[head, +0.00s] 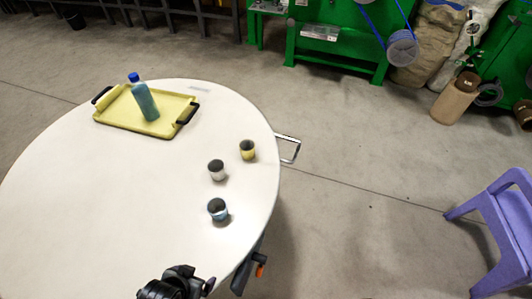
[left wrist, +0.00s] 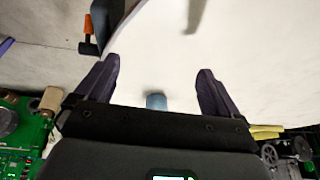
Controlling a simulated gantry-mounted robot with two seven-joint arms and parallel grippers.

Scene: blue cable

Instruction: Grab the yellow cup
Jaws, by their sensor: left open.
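The yellow cup (head: 247,151) stands upright near the right edge of the white round table (head: 110,210). A pale cup (head: 217,171) and a blue cup (head: 218,211) stand nearer to me, in a loose row with it. My left gripper (head: 178,284) is at the bottom of the head view, over the table's near part and well short of the yellow cup. In the left wrist view its two dark fingers (left wrist: 158,76) are spread with nothing held. A blue object (left wrist: 156,101), seemingly the blue cup, shows beyond the gripper's body. My right gripper is out of view.
A yellow tray (head: 113,115) with black handles holds a blue-green bottle (head: 146,102) at the table's far left. A purple chair (head: 507,222) stands at right. The table's middle is clear.

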